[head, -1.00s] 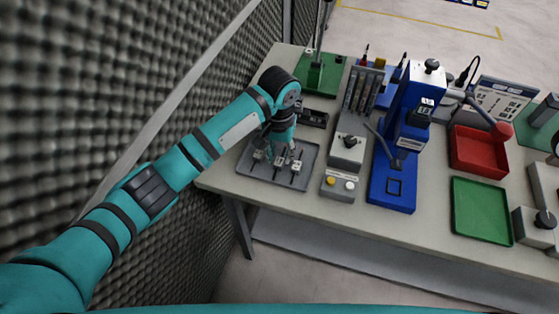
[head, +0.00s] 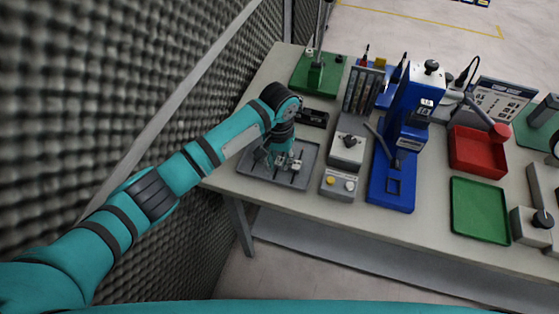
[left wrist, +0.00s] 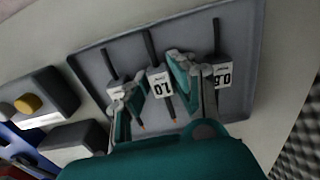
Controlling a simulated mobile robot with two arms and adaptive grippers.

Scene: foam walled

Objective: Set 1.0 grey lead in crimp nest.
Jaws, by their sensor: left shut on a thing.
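A grey tray (head: 309,160) on the left of the bench holds three grey leads with white labels. In the left wrist view the middle lead (left wrist: 159,82) has a label reading 1.0, upside down to me. Another lead (left wrist: 222,74) lies to its right and a third (left wrist: 114,86) to its left. My left gripper (head: 284,160) is low over the tray; in the left wrist view its fingers (left wrist: 157,88) are shut on the middle lead, one each side. A blue press (head: 410,108) stands to the right, with a square nest (head: 394,186) on its base. My right gripper is not in view.
Between tray and press stand a grey unit with a black knob (head: 347,146) and a button box (head: 339,184). A red tray (head: 477,152) and a green tray (head: 480,210) lie right of the press. A foam wall (head: 90,90) runs close along my left arm.

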